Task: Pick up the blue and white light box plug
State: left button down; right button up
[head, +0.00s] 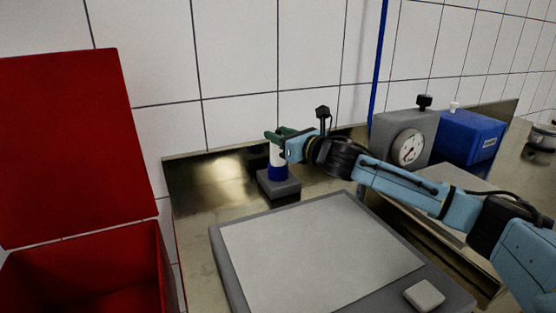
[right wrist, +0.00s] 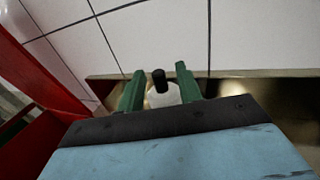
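The blue and white plug stands upright on a small grey block (head: 279,185) near the tiled wall. Its blue lower part (head: 277,173) shows below a white upper part (head: 276,156) in the head view. My right gripper (head: 279,136) is at its top, with green fingers across it. In the right wrist view, the white part (right wrist: 163,96) and a black tip (right wrist: 160,80) sit between the two green fingers of this gripper (right wrist: 161,88). I cannot tell whether the fingers touch the plug. My left gripper is not in view.
A flat grey scale (head: 320,252) lies in front of the block. A red bin (head: 85,270) with a raised lid stands at the left. A grey gauge box (head: 403,140) and a blue box (head: 470,136) stand behind my right arm.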

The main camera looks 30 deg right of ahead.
jog(key=shift+w+a, duration=0.15)
jog(key=shift+w, duration=0.3)
grip_shut()
jog(key=shift+r, duration=0.2)
